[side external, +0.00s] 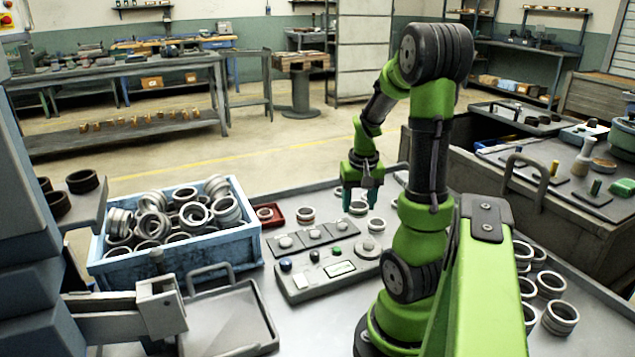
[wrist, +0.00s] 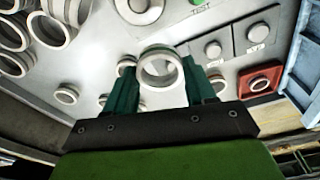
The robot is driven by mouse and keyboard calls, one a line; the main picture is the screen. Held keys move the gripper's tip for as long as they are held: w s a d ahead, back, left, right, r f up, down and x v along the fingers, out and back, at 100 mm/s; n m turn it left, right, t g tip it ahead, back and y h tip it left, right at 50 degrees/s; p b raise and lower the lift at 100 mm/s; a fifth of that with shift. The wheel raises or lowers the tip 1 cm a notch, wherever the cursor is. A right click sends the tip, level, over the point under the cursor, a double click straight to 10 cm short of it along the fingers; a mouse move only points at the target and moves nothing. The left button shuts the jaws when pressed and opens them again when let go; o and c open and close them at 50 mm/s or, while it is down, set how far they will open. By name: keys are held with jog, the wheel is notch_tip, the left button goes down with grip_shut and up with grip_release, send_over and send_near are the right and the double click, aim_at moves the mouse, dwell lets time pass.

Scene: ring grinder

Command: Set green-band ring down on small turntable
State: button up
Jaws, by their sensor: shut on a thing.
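My gripper (side external: 359,197) hangs over the table with its teal fingers pointing down. In the wrist view, the fingers (wrist: 162,76) are shut on a metal ring (wrist: 160,68), one finger at each side. The ring also shows low between the fingers in the side view (side external: 358,208).
A red tray (side external: 268,216) holds a ring. A blue crate (side external: 175,265) full of rings is at the left. Loose rings (side external: 376,225) stand near my gripper, and several lie right of my arm.

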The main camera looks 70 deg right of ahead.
aim_at(369, 243)
jog(key=s+a+m, duration=0.1)
jog(key=s+a, duration=0.1)
jog(key=s+a+f+m, duration=0.1)
jog(key=s+a, duration=0.1)
jog(key=shift+a+f+m, duration=0.1)
jog(key=shift+a+m, duration=0.05)
jog(key=shift+m, duration=0.15)
jog(key=shift+s+f, duration=0.1)
jog(key=shift+f, duration=0.1)
jog(key=shift+f, duration=2.3)
jog(key=o, duration=1.2)
jog(key=shift+r, duration=0.1)
jog(key=r, duration=0.5)
jog(key=a+r, duration=0.1)
jog(key=r, duration=0.5)
jog(key=a+r, duration=0.1)
jog(key=r, duration=0.4)
jog(key=shift+s+r, duration=0.2)
jog(key=shift+r, duration=0.1)
jog(key=shift+w+d, duration=0.1)
jog(key=shift+d, duration=0.05)
